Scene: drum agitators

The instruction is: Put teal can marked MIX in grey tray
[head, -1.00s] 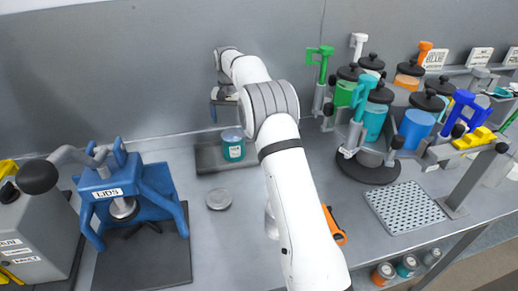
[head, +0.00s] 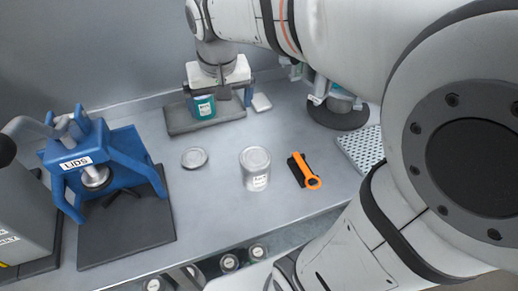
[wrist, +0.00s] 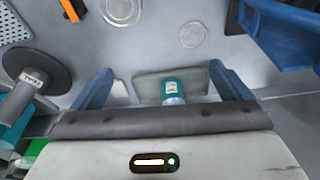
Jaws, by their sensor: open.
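The teal can (head: 203,107) with a white label stands upright on the grey tray (head: 177,125) near the back wall. The label is too small to read surely. In the wrist view the can (wrist: 172,84) lies between the two blue fingers, with the tray (wrist: 147,86) under it. My gripper (head: 218,98) is open above the tray, with one finger on each side of the can. Gaps show between the can and both fingers in the wrist view (wrist: 160,85). The gripper body hides part of the can's top in the head view.
A silver can (head: 256,171), a flat round lid (head: 194,158) and an orange tool (head: 304,171) lie in front. The blue LIDS press (head: 104,172) stands left. A perforated plate (head: 361,150) is right. My arm hides much of the right side.

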